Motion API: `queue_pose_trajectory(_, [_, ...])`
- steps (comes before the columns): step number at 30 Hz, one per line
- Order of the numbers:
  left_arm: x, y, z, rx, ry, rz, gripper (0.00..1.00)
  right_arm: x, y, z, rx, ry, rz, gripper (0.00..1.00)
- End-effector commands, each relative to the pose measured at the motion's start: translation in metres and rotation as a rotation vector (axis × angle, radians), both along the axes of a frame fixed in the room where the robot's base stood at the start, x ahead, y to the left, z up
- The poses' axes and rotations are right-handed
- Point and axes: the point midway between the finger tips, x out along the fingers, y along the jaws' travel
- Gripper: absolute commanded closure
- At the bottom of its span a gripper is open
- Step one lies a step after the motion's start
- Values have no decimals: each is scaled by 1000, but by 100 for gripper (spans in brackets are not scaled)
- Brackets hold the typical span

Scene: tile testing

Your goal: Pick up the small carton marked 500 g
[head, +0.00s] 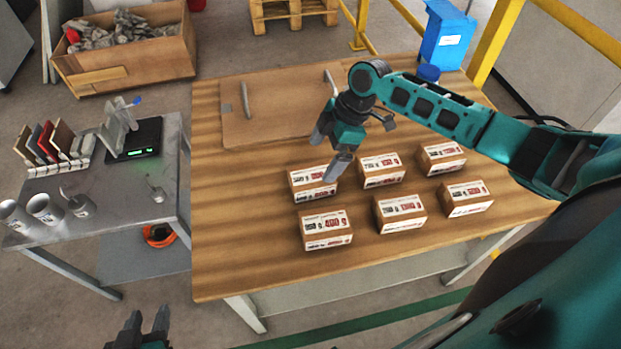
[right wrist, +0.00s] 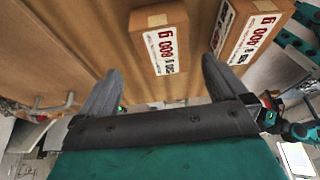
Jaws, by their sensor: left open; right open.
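Six small brown cartons with white labels and red figures stand in two rows on the wooden table: back left (head: 312,183), back middle (head: 380,170), back right (head: 441,158), front left (head: 326,229), front middle (head: 400,213) and front right (head: 466,198). The head view is too coarse to tell which reads 500 g. My right gripper (head: 328,150) is open and empty above the back left carton. The right wrist view shows one carton (right wrist: 162,42) ahead between the open fingers and another (right wrist: 252,32) to the right; their figures are upside down and not surely legible. My left gripper (head: 147,320) is open, low at left.
A brown board with handles (head: 280,112) lies on the back of the wooden table (head: 225,250). A grey side table (head: 120,200) at left bears a scale (head: 137,140), tiles and white cups. A blue bin (head: 445,40) stands behind. The table's front left is clear.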

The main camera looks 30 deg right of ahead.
Motion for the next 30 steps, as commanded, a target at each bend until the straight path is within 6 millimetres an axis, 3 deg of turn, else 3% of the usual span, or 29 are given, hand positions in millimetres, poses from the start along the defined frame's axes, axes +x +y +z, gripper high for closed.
queue_pose_trajectory(18, [1, 0, -6, 0, -1, -1, 57, 0, 31, -66, 0, 0, -1, 0])
queue_pose_trajectory(30, [5, -1, -4, -1, -10, -1, 57, 1, 32, -69, 0, -1, 0, 0])
